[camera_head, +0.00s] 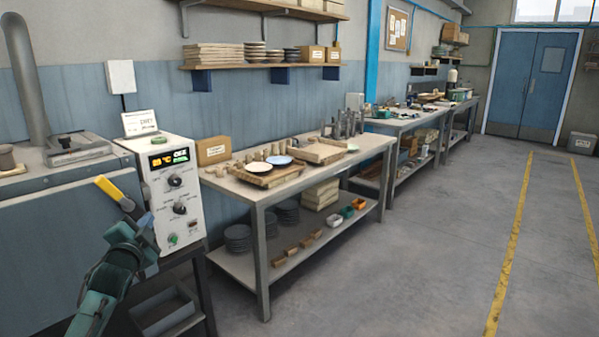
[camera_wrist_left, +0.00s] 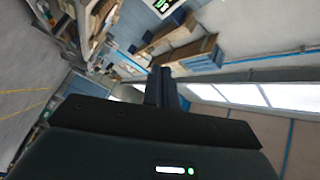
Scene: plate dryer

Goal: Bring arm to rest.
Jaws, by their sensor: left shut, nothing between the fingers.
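My left arm comes up from the lower left in the head view, and its gripper (camera_head: 148,222) is raised in front of the dryer. It is shut with nothing in it. In the left wrist view its dark fingers (camera_wrist_left: 161,88) are together and point out into the room. The dryer (camera_head: 60,230) is a blue-grey cabinet with a yellow handle (camera_head: 117,191) just above and left of the gripper. The white control box (camera_head: 172,192) with lit displays and knobs stands right behind the gripper. I see no contact with the handle. My right gripper is not in view.
A workbench (camera_head: 330,170) with plates and trays stands right of the dryer, with stacked plates on its lower shelf. Wall shelves (camera_head: 262,65) hang above it. A grey bin (camera_head: 165,311) sits below the control box. The floor (camera_head: 420,260) to the right is clear.

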